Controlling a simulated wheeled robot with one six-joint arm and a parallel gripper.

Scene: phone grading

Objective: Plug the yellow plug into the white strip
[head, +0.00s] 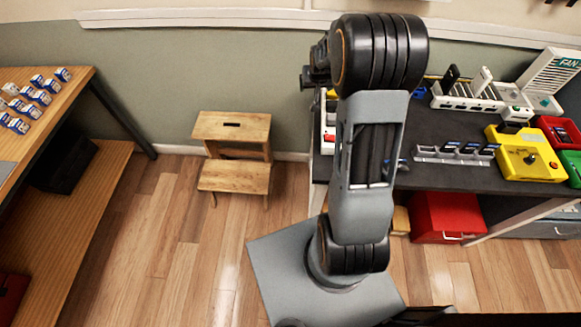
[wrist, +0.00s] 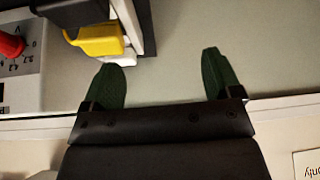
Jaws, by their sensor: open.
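In the wrist view the yellow plug (wrist: 98,40) is at the upper left, in front of a dark block. A white piece (wrist: 130,36) shows just right of it; I cannot tell whether it is the white strip. My gripper (wrist: 165,80) is open, its two dark green fingers wide apart with nothing between them. The yellow plug is beyond the left fingertip and apart from it. In the head view my arm hides my gripper and part of the bench's left end, and I cannot make out the plug there.
A white panel with a red knob (wrist: 10,45) is left of the plug. The dark bench (head: 420,125) carries a white rack (head: 465,101), a phone holder (head: 455,153), a yellow box (head: 524,155) and red and green bins. A wooden step stool (head: 233,175) stands by the wall.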

